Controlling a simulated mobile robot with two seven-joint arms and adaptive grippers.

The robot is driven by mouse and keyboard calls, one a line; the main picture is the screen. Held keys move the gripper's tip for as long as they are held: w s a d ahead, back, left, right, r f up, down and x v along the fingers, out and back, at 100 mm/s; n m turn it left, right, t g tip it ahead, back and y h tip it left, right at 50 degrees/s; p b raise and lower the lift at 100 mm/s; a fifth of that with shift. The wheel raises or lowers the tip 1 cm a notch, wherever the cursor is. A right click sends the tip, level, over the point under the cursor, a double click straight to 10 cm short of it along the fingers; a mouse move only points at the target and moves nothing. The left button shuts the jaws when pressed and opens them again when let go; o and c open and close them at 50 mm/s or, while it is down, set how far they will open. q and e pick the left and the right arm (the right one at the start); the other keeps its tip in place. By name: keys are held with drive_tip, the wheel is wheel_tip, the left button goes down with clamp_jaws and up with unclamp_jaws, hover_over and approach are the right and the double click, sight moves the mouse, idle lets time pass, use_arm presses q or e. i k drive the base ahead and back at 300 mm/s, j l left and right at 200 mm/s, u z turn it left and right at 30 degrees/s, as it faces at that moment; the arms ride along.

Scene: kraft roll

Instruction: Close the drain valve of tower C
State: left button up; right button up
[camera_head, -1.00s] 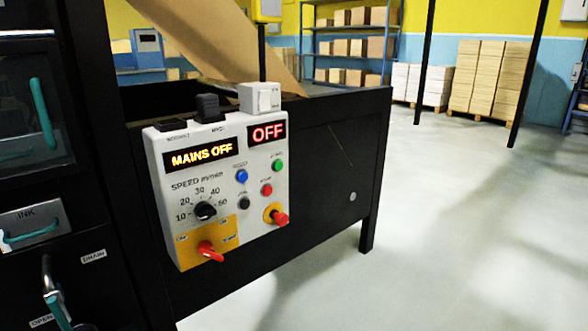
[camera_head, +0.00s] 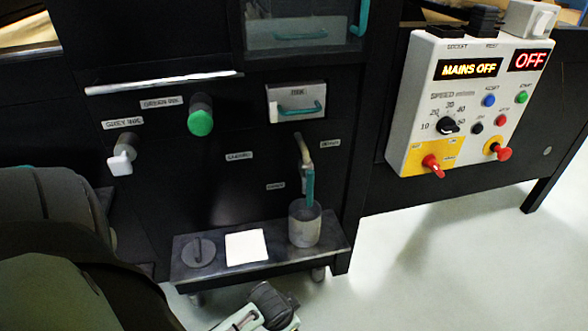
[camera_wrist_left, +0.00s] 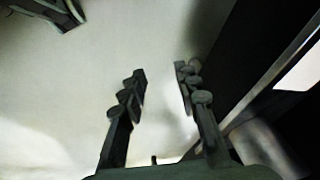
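The drain valve (camera_head: 307,160) sits on the lower front of the black machine, beside a small label that reads DRAIN. Its teal handle (camera_head: 310,186) hangs straight down beside the spout. Below it, a grey metal pot (camera_head: 304,224) stands on a low shelf. My left gripper (camera_wrist_left: 160,78) is open and empty in the left wrist view, above pale floor, with the dark machine side to its right. It is apart from the valve. In the head view, part of an arm of mine shows at the bottom, in front of the shelf; its fingers are not visible.
The low shelf (camera_head: 216,265) also holds a white square and a round grey disc. A green knob (camera_head: 201,122), a white-handled valve (camera_head: 121,160) and an INK drawer (camera_head: 296,101) are above. The control panel (camera_head: 455,108) reads MAINS OFF. Floor at right is clear.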

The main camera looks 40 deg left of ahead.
sight(310, 174)
drive_tip(key=k+j, duration=0.15)
drive_tip(key=j, duration=0.2)
drive_tip(key=k+j, duration=0.35)
drive_tip(key=j, duration=0.3)
